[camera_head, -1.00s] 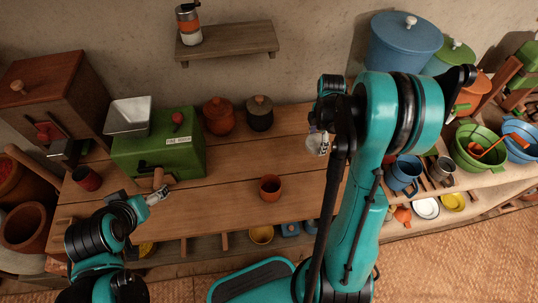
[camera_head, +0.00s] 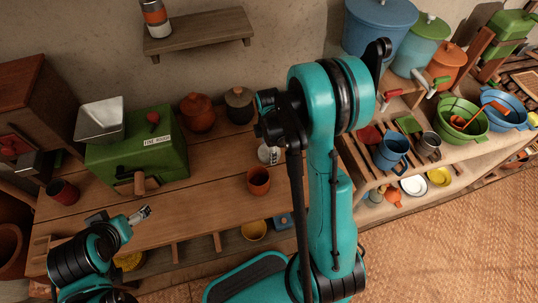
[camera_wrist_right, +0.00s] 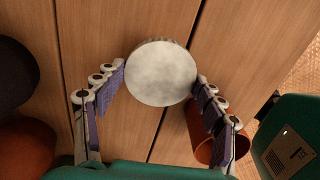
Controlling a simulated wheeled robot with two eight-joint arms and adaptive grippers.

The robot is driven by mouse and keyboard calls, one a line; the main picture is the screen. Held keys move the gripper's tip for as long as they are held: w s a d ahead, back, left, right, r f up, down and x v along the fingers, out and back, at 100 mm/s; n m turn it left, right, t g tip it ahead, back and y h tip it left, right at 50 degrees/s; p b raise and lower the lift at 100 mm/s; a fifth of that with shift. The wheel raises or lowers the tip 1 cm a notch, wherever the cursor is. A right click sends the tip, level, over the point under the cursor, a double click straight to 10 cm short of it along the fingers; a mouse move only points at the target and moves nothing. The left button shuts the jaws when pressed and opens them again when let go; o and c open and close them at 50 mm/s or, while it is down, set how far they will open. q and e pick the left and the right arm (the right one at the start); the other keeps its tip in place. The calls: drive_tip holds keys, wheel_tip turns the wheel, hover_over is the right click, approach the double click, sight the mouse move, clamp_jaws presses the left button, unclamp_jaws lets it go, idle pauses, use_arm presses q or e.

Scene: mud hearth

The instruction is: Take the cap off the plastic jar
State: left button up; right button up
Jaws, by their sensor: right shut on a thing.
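The plastic jar (camera_head: 268,154) stands on the wooden counter, behind an orange cup, and is partly hidden by my right arm in the head view. In the right wrist view its round, pale cap (camera_wrist_right: 162,72) is seen from above, with the jar body hidden beneath it. My right gripper (camera_wrist_right: 161,80) is shut on the cap, with a purple-padded finger against each side. My left gripper (camera_head: 140,214) is low at the left, over the counter's front, away from the jar. I cannot tell whether its fingers are open.
The orange cup (camera_head: 258,181) stands close to the jar and also shows beside my right finger in the wrist view (camera_wrist_right: 203,140). An orange pot (camera_head: 197,113) and a dark pot (camera_head: 240,104) stand behind. A green box (camera_head: 140,150) is at left. The counter's middle is clear.

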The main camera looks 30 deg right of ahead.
wheel_tip(320, 180, down, 3)
drive_tip(key=shift+f+b, duration=0.1)
drive_tip(key=shift+b, duration=0.4)
drive_tip(key=o, duration=1.3)
drive_tip(key=shift+c, duration=0.2)
